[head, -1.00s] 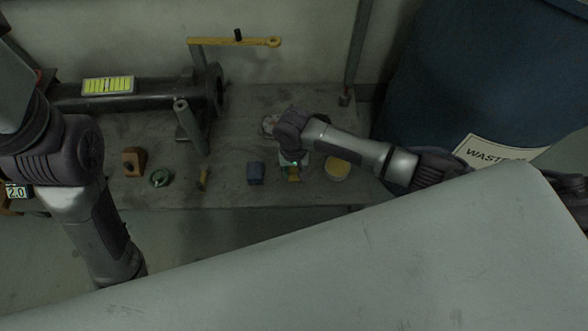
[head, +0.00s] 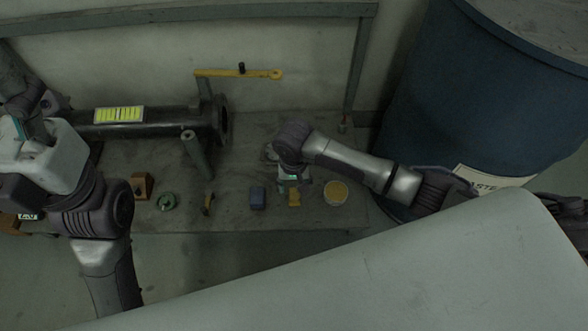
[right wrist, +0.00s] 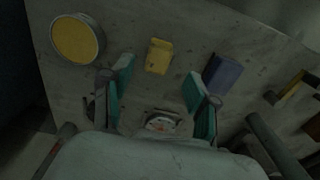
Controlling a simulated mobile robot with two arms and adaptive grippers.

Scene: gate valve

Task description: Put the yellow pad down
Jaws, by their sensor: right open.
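The yellow pad (head: 294,198) lies on the grey workbench, between a blue block and a round tin. In the right wrist view the yellow pad (right wrist: 159,56) rests on the bench top, with clear space to both teal fingers. My right gripper (right wrist: 158,82) is open and empty, its fingers spread to either side of the pad's line. In the head view my right gripper (head: 291,181) is just behind the pad, its fingers mostly hidden. My left arm's white end part (head: 50,158) is at the left edge; no fingertips can be made out there.
A blue block (head: 258,199), a round tin with a yellow top (head: 336,193), a green ring-like part (head: 166,202) and an orange-brown block (head: 141,186) stand along the bench front. A dark pipe (head: 160,122) lies behind. A blue waste drum (head: 470,100) stands at right.

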